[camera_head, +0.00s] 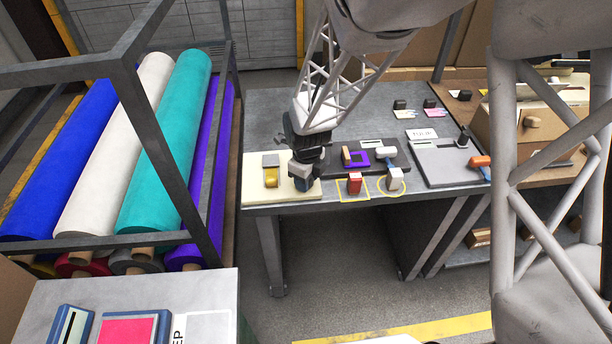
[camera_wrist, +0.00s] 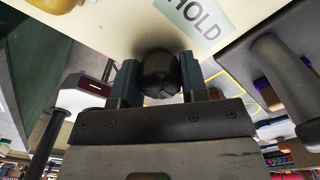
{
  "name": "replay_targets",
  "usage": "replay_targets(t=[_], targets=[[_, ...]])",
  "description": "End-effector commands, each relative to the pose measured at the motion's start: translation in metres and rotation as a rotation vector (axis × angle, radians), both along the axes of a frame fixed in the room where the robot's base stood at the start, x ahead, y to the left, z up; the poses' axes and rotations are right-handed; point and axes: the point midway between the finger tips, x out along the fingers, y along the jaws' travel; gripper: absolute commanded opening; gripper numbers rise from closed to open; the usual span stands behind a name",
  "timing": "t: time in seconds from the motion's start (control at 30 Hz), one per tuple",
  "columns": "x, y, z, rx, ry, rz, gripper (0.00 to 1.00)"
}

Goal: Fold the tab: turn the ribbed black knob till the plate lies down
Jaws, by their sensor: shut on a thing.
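My gripper (camera_head: 303,188) is at the front of the cream board (camera_head: 251,190), on the left part of the grey workbench. In the wrist view, my gripper (camera_wrist: 160,82) has its two blue-grey fingers on either side of the black knob (camera_wrist: 160,72) and is shut on it. The knob's ribs do not show clearly in its dark surface. The knob is hidden behind my gripper in the head view. The cream board also shows in the wrist view (camera_wrist: 105,18), with a pale HOLD label (camera_wrist: 201,14). I cannot make out the tab plate or its angle.
A yellow piece (camera_head: 271,178) and a grey block (camera_head: 270,160) sit left of my gripper. Large felt rolls (camera_head: 165,150) stand in a rack at left.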

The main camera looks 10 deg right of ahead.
Motion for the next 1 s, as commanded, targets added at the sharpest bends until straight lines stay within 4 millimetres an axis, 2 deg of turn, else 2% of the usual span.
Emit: replay_targets(t=[0.1, 0.13, 0.2, 0.23, 0.63, 1.0], targets=[[-0.001, 0.0, -0.002, -0.001, 0.003, 0.001, 0.07], [-0.001, 0.0, -0.002, -0.001, 0.003, 0.001, 0.45], [-0.001, 0.0, -0.002, -0.001, 0.003, 0.001, 0.56], [-0.001, 0.0, -0.002, 0.0, 0.003, 0.001, 0.57], [0.0, 0.0, 0.002, 0.0, 0.0, 0.002, 0.57], [0.0, 0.0, 0.022, 0.0, 0.0, 0.002, 0.57]])
